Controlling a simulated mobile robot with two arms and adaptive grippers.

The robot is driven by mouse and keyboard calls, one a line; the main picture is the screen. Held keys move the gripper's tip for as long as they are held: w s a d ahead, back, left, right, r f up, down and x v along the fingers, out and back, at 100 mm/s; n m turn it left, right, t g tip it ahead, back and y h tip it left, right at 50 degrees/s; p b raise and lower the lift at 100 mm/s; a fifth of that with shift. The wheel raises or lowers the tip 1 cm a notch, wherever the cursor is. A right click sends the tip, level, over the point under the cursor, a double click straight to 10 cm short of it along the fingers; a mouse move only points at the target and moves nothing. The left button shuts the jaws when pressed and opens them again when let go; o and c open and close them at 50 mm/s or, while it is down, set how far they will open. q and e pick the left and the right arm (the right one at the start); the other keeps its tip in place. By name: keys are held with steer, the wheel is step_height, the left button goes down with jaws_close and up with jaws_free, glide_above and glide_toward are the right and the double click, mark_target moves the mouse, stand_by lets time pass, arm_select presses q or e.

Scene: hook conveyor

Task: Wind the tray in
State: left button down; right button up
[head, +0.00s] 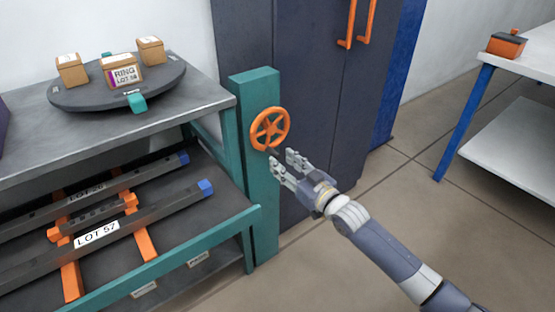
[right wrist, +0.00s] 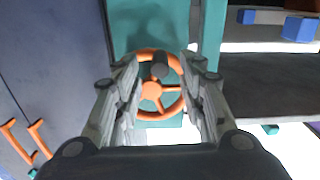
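An orange handwheel (head: 270,128) with spokes is mounted on a teal post (head: 262,210) beside the bench. My right gripper (head: 281,162) is open and empty, just below and in front of the wheel's lower rim. In the right wrist view the wheel (right wrist: 150,91) shows between the spread fingers (right wrist: 162,98), with a dark round knob (right wrist: 160,70) at its upper part. I cannot tell whether a fingertip touches the wheel. A dark lower tray (head: 208,222) with a teal front edge carries dark bars (head: 150,208) with blue ends and orange supports. My left gripper is not in view.
On the bench top (head: 205,88) a dark round turntable (head: 75,98) holds three cardboard boxes, one labelled RING. Dark cabinets (head: 310,60) with orange handles stand behind the post. A white table (head: 535,60) with an orange box is at right. The floor between is clear.

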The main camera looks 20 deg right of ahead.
mark_target(278, 158)
steer(key=shift+b+x, duration=0.3)
steer(key=shift+x, duration=1.65)
jaws_close()
